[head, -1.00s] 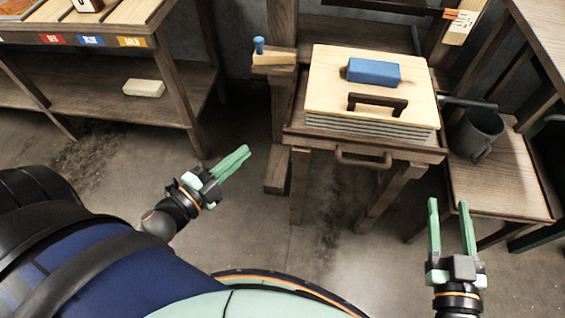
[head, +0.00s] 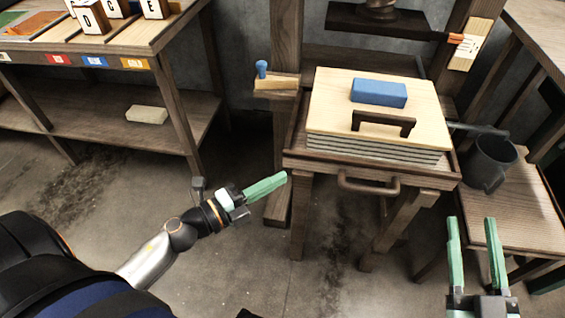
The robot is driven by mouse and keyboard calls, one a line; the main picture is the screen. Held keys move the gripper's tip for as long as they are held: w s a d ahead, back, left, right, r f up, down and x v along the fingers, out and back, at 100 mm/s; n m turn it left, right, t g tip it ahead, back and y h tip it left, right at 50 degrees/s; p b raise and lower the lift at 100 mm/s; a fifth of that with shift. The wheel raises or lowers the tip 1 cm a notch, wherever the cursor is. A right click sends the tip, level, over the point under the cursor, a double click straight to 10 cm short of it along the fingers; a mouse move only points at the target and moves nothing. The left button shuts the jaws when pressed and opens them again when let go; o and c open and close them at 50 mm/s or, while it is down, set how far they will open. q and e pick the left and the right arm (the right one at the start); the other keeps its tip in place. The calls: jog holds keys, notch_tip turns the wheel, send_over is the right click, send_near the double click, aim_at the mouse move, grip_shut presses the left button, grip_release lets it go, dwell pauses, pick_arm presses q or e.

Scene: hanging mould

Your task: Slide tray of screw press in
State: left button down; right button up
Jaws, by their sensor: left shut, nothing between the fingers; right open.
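The screw press (head: 292,124) stands ahead of me, a dark wooden frame. Its tray (head: 440,180) is a shallow wooden drawer with a brown bar handle (head: 368,186) on its front, and it juts out toward me. On the tray lies a stack of grey layers under a pale board (head: 330,100) with a dark handle and a blue block (head: 379,93). The press plate (head: 375,20) hangs above and behind. My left gripper (head: 284,176) is shut and empty, left of the tray handle and apart from it.
A shelf table (head: 100,60) with lettered blocks stands at the left, a pale block (head: 147,114) on its lower shelf. A grey mug (head: 490,162) stands on a low bench (head: 535,205) at the right. The floor before the press is clear.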

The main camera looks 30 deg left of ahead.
aim_at(297, 156)
pick_arm(q)
jog(key=w, duration=0.3)
jog(key=shift+w+a, duration=0.1)
jog(key=shift+w, duration=0.25)
jog(key=shift+w+a, duration=0.15)
jog(key=shift+w, duration=0.4)
pick_arm(e)
jog(key=shift+s+r+t+y, duration=0.1)
jog(key=shift+r+t+y, duration=0.2)
jog(key=shift+r, duration=0.35)
pick_arm(q)
jog(key=shift+w, duration=0.1)
